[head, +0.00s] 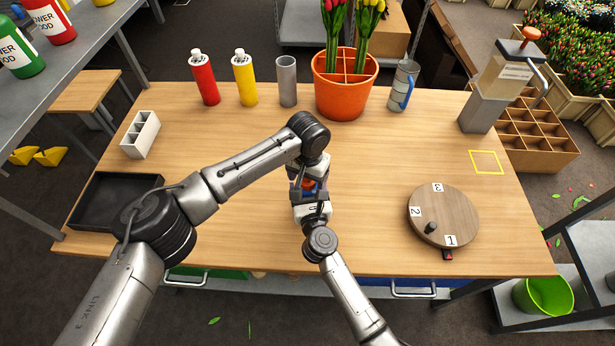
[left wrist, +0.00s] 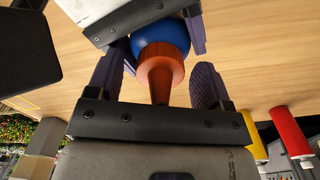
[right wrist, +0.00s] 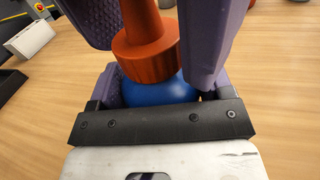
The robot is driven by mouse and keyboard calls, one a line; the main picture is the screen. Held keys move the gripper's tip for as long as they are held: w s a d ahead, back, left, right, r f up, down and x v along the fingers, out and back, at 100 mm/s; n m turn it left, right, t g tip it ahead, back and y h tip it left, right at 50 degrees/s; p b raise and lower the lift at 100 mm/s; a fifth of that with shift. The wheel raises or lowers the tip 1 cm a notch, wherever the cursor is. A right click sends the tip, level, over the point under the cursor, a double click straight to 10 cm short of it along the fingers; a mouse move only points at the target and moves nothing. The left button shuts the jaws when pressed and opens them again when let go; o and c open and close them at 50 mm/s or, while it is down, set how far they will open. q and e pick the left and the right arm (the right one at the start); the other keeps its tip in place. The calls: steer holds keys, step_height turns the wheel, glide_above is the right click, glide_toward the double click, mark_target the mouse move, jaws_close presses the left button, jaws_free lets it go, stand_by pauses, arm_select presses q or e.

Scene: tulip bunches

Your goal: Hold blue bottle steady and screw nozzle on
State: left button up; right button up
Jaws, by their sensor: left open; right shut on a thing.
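The blue bottle (right wrist: 160,94) stands on the middle of the table, mostly hidden in the head view. It also shows in the left wrist view (left wrist: 170,36). My right gripper (head: 311,208) is shut on it from the near side. The orange nozzle (left wrist: 160,72) sits at the top of the bottle, its wide collar against the blue; whether it is threaded I cannot tell. It also shows in the right wrist view (right wrist: 148,48). My left gripper (left wrist: 157,84) is open, one finger on each side of the nozzle, with gaps showing.
Red (head: 204,82) and yellow (head: 245,82) bottles, a grey cylinder (head: 287,84) and an orange tulip pot (head: 345,100) stand along the back. A numbered round turntable (head: 450,210) is at right. A black tray (head: 95,210) and white holder (head: 140,138) are at left.

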arm_select(q)
steer(key=shift+r, duration=2.15)
steer(key=o, duration=0.5)
step_height(320, 180, up, 12)
arm_select(e)
steer(key=o, duration=1.7)
steer(key=shift+o, duration=0.2)
